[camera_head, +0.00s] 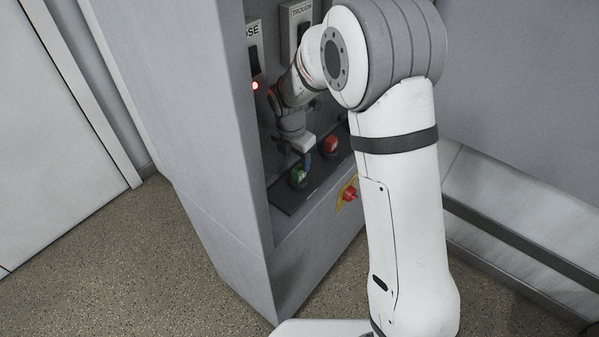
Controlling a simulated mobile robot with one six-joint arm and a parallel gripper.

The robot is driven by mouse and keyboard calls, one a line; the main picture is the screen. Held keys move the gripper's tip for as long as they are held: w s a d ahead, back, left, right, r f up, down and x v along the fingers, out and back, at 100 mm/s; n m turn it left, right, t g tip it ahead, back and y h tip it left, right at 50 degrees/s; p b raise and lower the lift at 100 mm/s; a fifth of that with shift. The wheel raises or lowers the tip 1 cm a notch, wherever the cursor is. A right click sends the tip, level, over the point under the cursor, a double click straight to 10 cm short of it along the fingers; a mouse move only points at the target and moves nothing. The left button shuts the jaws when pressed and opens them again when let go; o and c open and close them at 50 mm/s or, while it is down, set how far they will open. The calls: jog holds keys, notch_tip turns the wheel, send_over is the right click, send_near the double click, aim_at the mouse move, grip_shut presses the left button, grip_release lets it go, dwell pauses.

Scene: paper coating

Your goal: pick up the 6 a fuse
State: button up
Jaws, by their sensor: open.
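My gripper (300,161) is open and points down inside the recess of a grey cabinet (220,150). It is over a dark ledge (285,197), close above a small green piece (299,175) at the ledge's left. A small blue piece (307,160) shows right by the fingertips. A red piece (330,144) sits farther back and right on the same ledge. No 6 A marking is readable, so I cannot tell which piece, if any, is the 6 A fuse. Whether the fingers touch anything is too small to tell. My arm hides the recess's right side.
A panel ending in "SE" (253,32), partly cut off, and a "TROUGH" panel (301,12) are on the recess's back. A red knob on a yellow plate (349,194) juts from the cabinet front. Floor is clear at left.

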aim_at(298, 168)
jog(key=f, duration=0.1)
jog(key=f+p, duration=0.1)
jog(key=f, duration=0.3)
jog(key=shift+w+d, duration=0.35)
jog(key=shift+w, duration=0.05)
jog(key=shift+c, duration=0.2)
